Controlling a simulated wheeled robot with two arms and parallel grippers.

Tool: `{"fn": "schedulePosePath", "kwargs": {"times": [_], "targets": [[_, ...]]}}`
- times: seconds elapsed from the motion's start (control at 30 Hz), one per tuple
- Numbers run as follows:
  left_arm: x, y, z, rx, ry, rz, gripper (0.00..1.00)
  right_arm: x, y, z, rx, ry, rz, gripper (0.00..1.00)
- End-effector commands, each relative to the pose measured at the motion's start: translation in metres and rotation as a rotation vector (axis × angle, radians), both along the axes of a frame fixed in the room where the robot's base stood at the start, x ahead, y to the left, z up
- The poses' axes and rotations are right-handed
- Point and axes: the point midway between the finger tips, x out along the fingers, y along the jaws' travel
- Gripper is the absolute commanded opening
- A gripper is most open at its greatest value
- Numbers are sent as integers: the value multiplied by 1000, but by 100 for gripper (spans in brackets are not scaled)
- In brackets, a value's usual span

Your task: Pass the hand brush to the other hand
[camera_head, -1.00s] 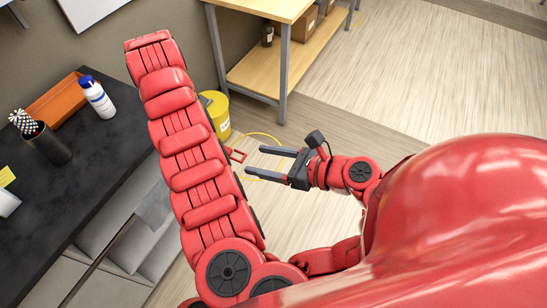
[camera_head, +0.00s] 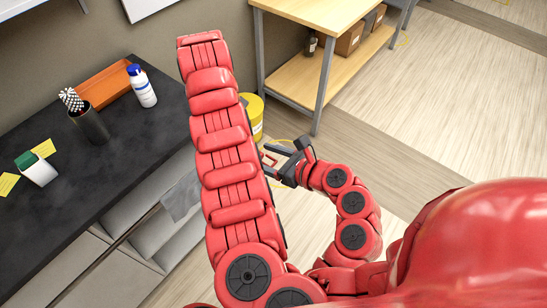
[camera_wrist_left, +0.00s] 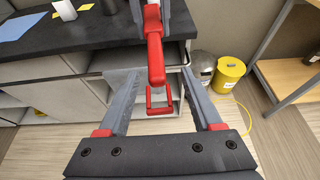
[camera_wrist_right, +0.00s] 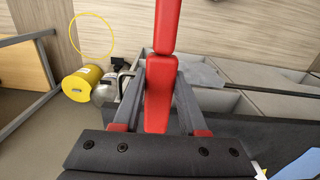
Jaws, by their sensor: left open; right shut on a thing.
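The red hand brush (camera_wrist_right: 160,98) stands lengthwise between the fingers of my right gripper (camera_wrist_right: 160,76) in the right wrist view, and they are shut on it. In the left wrist view the red brush (camera_wrist_left: 155,58) reaches in from the top, with a square red loop (camera_wrist_left: 160,110) below it. My left gripper (camera_wrist_left: 161,76) is open, one finger on each side of the red part, with gaps visible. In the head view my left gripper (camera_head: 267,160) is beside my large arm segment, which hides my right gripper and most of the brush.
A dark counter (camera_head: 90,185) holds a bottle (camera_head: 142,87), a brush cup (camera_head: 90,124), an orange tray (camera_head: 104,84) and a white-green box (camera_head: 38,170). A grey cloth (camera_head: 182,197) hangs at its front. A yellow bin (camera_head: 254,115) and a wooden table (camera_head: 310,12) stand behind.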

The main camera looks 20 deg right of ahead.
Motion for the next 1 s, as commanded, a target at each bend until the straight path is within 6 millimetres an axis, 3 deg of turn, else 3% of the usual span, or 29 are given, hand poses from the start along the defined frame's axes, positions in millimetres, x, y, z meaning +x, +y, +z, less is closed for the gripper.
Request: {"fn": "schedulePosePath", "kwargs": {"times": [0.23,0.6,0.73,0.77,0.93,1.0], "targets": [[1,1,0,-1,1,0,66,0,0,0,0,0,0,0],[0,0,-1,-1,1,0,1,0,0,0,0,0,0,0],[0,0,0,-1,1,0,0,0,0,0,1,1,0,0],[1,0,0,0,0,0,0,0,0,0,1,1,0,43],[0,0,0,0,0,0,0,0,0,0,1,1,0,74],[0,0,0,0,0,0,0,0,0,0,1,1,0,77]]}}
